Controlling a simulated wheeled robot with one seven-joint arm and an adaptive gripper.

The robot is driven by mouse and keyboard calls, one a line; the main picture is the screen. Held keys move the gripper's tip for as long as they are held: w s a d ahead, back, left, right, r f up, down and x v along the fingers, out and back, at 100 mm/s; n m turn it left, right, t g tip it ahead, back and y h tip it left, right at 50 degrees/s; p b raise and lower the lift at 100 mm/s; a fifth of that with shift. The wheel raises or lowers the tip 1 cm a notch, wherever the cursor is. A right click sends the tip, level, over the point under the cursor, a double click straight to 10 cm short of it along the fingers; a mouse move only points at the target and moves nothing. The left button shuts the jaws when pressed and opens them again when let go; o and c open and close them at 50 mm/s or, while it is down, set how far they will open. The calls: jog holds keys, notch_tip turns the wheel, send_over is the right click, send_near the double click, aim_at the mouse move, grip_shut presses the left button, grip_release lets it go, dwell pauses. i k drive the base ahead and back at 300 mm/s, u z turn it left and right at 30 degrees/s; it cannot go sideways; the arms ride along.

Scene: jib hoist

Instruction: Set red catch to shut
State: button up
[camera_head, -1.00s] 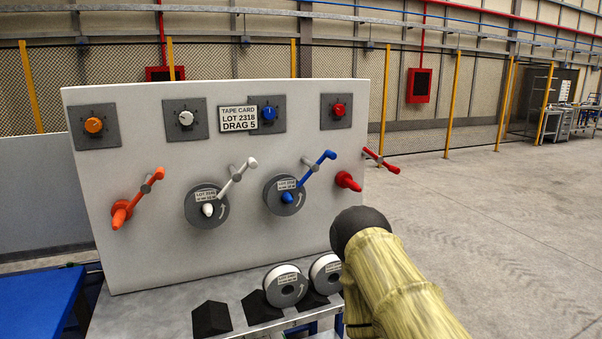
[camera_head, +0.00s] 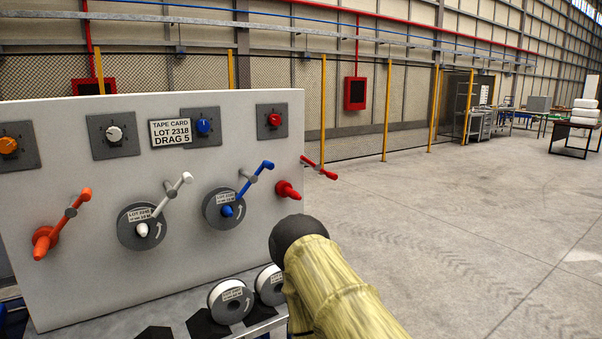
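The red catch (camera_head: 320,168) is a red lever with a grip at its end. It stands at the right edge of the pale grey panel (camera_head: 130,260) and slants down to the right, past the panel edge. The orange (camera_head: 73,210), white (camera_head: 170,195) and blue (camera_head: 254,180) levers slant up to the right instead. A red peg (camera_head: 288,190) sticks out just below and left of the red catch. My sleeved arm, with a dark rounded end, is at bottom centre, below the red catch and apart from it. My gripper is not in view.
Orange, white, blue and red (camera_head: 275,120) dials run along the panel top, with a tape card (camera_head: 170,132) reading LOT 2318, DRAG 5. Reels hang on the white and blue pegs. Two white spools (camera_head: 230,300) sit on the shelf below. The floor to the right is open.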

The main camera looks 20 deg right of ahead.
aim_at(317, 167)
jog(key=k, duration=0.5)
jog(key=z, duration=0.75)
jog(key=i, duration=1.5)
jog(key=u, duration=0.35)
